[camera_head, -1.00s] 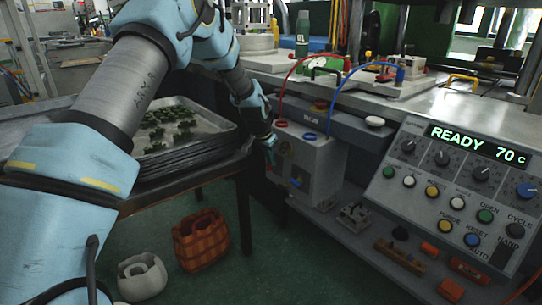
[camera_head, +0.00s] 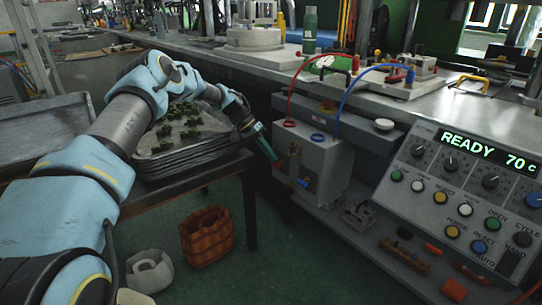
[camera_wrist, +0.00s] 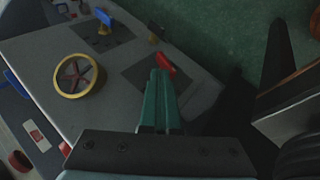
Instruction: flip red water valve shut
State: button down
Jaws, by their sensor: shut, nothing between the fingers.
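The water box (camera_head: 325,150) is a pale grey unit with red and blue hoses on top. The red valve lever (camera_wrist: 166,64) sits on its face, right at my fingertips in the wrist view; I cannot tell whether they touch it. In the head view the red lever (camera_head: 279,166) shows small at the box's left side. My gripper (camera_wrist: 160,73) has two green fingers, closed together and empty. In the head view my gripper (camera_head: 271,156) slants down to the box's left edge. The blue valve lever (camera_wrist: 103,17) is on the same face; it also shows in the head view (camera_head: 303,183).
Stacked trays (camera_head: 195,160) with green pieces are on the table at left. The control panel (camera_head: 460,195) is at right. A brown basket (camera_head: 206,236) stands on the floor.

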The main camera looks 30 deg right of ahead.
jog(key=shift+w, duration=0.2)
jog(key=shift+r, duration=0.75)
jog(key=shift+r+p, duration=0.1)
jog(key=shift+p, duration=0.25)
jog(key=r, duration=0.1)
jog(key=r+p, duration=0.2)
jog(key=r, duration=0.1)
jog(key=shift+s+d, duration=0.1)
jog(key=shift+s, duration=0.15)
jog(key=w+a+r, duration=0.5)
jog(key=w, duration=0.1)
jog(key=shift+w+a+r+b, duration=0.15)
jog(key=shift+w+r+b, duration=0.1)
jog(key=shift+b, duration=0.1)
